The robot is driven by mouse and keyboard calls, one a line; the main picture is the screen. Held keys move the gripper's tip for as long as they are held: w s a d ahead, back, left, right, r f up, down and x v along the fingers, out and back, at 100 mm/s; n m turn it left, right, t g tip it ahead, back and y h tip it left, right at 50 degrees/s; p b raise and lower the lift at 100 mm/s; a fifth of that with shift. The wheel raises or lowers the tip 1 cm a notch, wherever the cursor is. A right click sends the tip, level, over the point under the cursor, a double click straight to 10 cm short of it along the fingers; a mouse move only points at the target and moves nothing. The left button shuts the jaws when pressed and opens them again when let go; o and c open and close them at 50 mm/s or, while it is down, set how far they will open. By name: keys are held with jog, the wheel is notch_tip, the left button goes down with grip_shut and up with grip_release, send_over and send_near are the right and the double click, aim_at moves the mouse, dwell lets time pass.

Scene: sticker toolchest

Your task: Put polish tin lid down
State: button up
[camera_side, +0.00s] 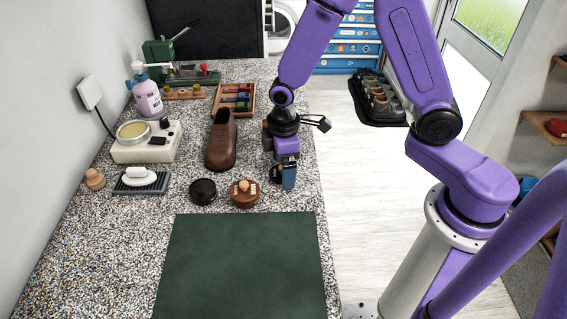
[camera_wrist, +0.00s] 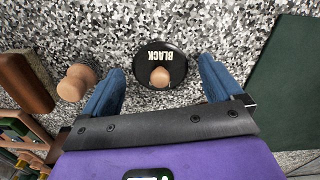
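The polish tin lid (camera_wrist: 150,58) is a black disc with a white BLACK label and a small wooden knob (camera_wrist: 160,77). In the wrist view it appears flat against the speckled counter, between and just past my fingertips. My gripper (camera_wrist: 162,68) is open, with a gap between each blue finger and the lid. In the side view my gripper (camera_side: 286,182) is low over the counter, and it largely hides the lid. A plain black round tin (camera_side: 203,191) stands to its left. A brown round tin with a knob (camera_side: 244,193) stands between them.
A green mat (camera_side: 244,265) lies in front. A brown shoe (camera_side: 221,145) and a rack of coloured blocks (camera_side: 236,98) are behind. A soap dish (camera_side: 141,183) and white appliance (camera_side: 146,146) are at left. A wooden knobbed piece (camera_wrist: 76,82) is near the lid.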

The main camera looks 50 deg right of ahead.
notch_tip(320, 180, up, 12)
jog(key=shift+r, duration=0.2)
dwell(0.5)
jog(key=s+d, duration=0.3)
jog(key=s, duration=0.8)
jog(key=s+d+r+n, duration=0.1)
jog(key=s+d, duration=0.2)
jog(key=s, duration=0.7)
jog(key=shift+s+r, duration=0.3)
jog(key=shift+s, duration=0.1)
